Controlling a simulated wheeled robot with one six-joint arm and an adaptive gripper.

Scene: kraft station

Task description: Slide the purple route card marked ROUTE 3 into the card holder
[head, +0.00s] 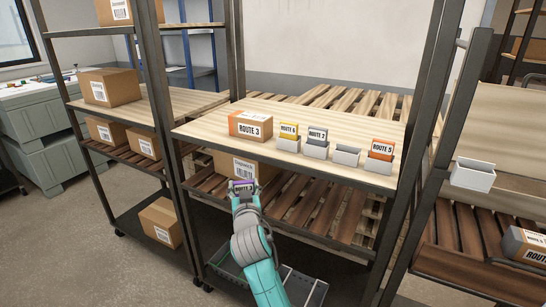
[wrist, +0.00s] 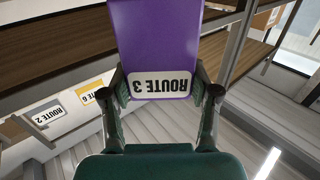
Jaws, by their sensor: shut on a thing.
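My gripper (head: 243,193) is shut on the purple route card (head: 236,186), which is low in front of the wooden shelf. In the wrist view the card (wrist: 155,40) stands between the two fingers, its ROUTE 3 label upside down in the picture. An empty white card holder (head: 346,157) stands on the shelf's front edge, right of the grey ROUTE 2 card. Another empty white holder (head: 472,176) is on the rack at the right. The gripper and card are apart from both holders.
The wooden shelf (head: 205,130) bears a ROUTE 3 box (head: 250,126). Holders with a yellow ROUTE 6 card (head: 289,130), a grey ROUTE 2 card (head: 317,134) and an orange ROUTE 5 card (head: 382,147) line its edge. Dark posts (head: 165,130) flank it. A carton (head: 238,168) sits below.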

